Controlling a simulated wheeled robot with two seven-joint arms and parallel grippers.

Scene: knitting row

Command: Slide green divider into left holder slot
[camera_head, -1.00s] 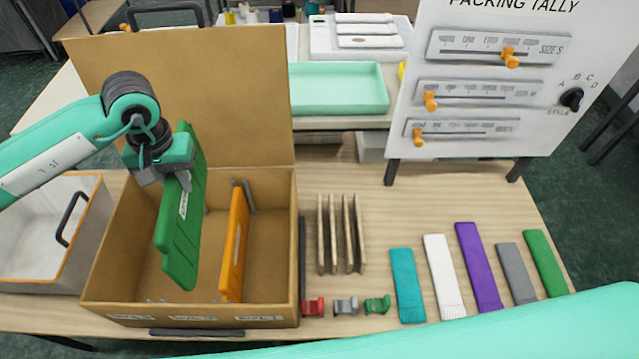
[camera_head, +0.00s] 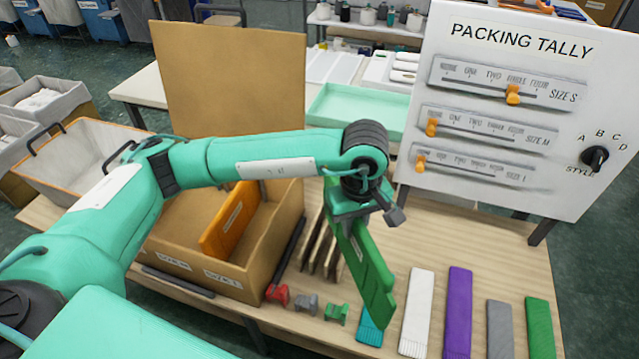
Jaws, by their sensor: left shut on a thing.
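My left gripper (camera_head: 352,205) is shut on the top end of the green divider (camera_head: 368,268). The divider hangs tilted, its lower end toward the front right, outside the cardboard box (camera_head: 232,283). In the picture it overlaps the right edge of the slotted wooden rack (camera_head: 318,250) and the teal folded piece (camera_head: 370,328); I cannot tell whether it touches them. An orange divider (camera_head: 226,224) stands in the box. My left arm covers much of the box's inside, so holder slots there are largely hidden. My right gripper is not in view.
Small red (camera_head: 277,294), grey (camera_head: 306,304) and green (camera_head: 337,314) clips lie before the rack. White (camera_head: 417,310), purple (camera_head: 458,312), grey (camera_head: 500,330) and green (camera_head: 541,328) folded pieces lie at right. The tally board (camera_head: 500,150) stands behind them.

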